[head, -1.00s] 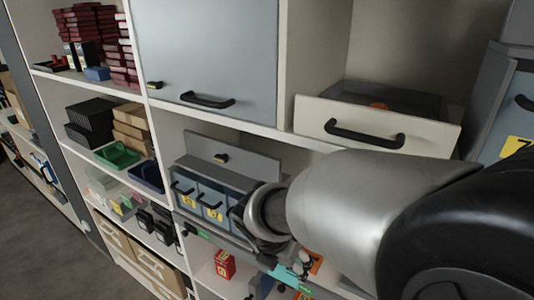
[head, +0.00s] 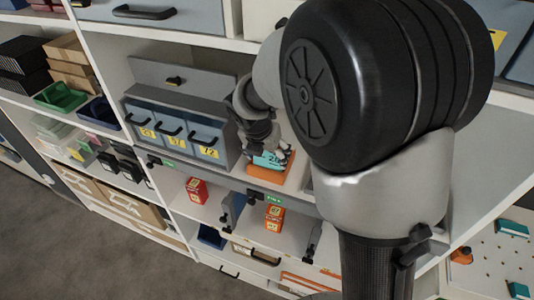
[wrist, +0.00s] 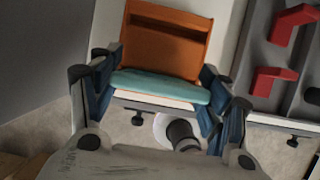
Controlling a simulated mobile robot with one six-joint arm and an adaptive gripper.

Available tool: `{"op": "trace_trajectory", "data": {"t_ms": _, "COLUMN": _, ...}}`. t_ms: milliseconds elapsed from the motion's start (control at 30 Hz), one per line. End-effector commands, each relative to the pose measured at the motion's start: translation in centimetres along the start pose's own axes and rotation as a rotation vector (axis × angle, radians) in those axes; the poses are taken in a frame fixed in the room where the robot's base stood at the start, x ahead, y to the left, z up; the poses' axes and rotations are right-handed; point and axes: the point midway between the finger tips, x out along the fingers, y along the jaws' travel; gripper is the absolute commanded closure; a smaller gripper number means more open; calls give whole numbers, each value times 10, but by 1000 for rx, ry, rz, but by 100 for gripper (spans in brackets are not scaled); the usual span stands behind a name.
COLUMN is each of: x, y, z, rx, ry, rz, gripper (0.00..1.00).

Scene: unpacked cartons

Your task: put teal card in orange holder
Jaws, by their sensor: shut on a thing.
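The teal card (wrist: 160,87) lies crosswise between the fingers of my gripper (wrist: 158,80) in the wrist view; the gripper is shut on it. The orange holder (wrist: 163,52) is just beyond the card, with a dark slot near its far end. The card overlaps the holder's near edge in this view; whether they touch I cannot tell. In the head view my gripper (head: 262,142) is over the shelf, with the teal card (head: 268,160) in front of the orange holder (head: 272,178). My arm hides the area to the right.
A unit of blue drawers (head: 172,130) stands close left of my gripper. Red parts (wrist: 290,25) lie in a grey tray right of the holder in the wrist view. Red (head: 197,190) and orange boxes (head: 274,217) stand on the shelf below.

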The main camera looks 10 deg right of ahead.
Motion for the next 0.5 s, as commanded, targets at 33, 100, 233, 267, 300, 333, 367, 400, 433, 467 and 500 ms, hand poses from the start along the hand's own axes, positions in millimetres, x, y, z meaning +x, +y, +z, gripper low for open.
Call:
{"op": "trace_trajectory", "data": {"t_ms": 33, "x": -1, "y": 0, "z": 1, "rx": 0, "ry": -1, "rz": 1, "gripper": 52}}
{"op": "trace_trajectory", "data": {"t_ms": 100, "x": -1, "y": 0, "z": 1, "rx": 0, "ry": -1, "rz": 0, "gripper": 52}}
{"op": "trace_trajectory", "data": {"t_ms": 233, "x": 2, "y": 0, "z": -1, "rx": -1, "ry": 0, "rz": 0, "gripper": 52}}
{"op": "trace_trajectory", "data": {"t_ms": 267, "x": 2, "y": 0, "z": -1, "rx": -1, "ry": 0, "rz": 0, "gripper": 52}}
{"op": "trace_trajectory", "data": {"t_ms": 300, "x": 2, "y": 0, "z": -1, "rx": -1, "ry": -1, "rz": 0, "gripper": 28}}
{"op": "trace_trajectory", "data": {"t_ms": 333, "x": 2, "y": 0, "z": -1, "rx": -1, "ry": -1, "rz": 0, "gripper": 26}}
{"op": "trace_trajectory", "data": {"t_ms": 367, "x": 2, "y": 0, "z": -1, "rx": -1, "ry": -1, "rz": 0, "gripper": 24}}
{"op": "trace_trajectory", "data": {"t_ms": 400, "x": 2, "y": 0, "z": -1, "rx": 0, "ry": 0, "rz": 0, "gripper": 21}}
{"op": "trace_trajectory", "data": {"t_ms": 433, "x": 2, "y": 0, "z": -1, "rx": 0, "ry": 0, "rz": 0, "gripper": 19}}
{"op": "trace_trajectory", "data": {"t_ms": 467, "x": 2, "y": 0, "z": -1, "rx": 0, "ry": 0, "rz": 0, "gripper": 17}}
{"op": "trace_trajectory", "data": {"t_ms": 500, "x": 2, "y": 0, "z": -1, "rx": 0, "ry": 0, "rz": 0, "gripper": 15}}
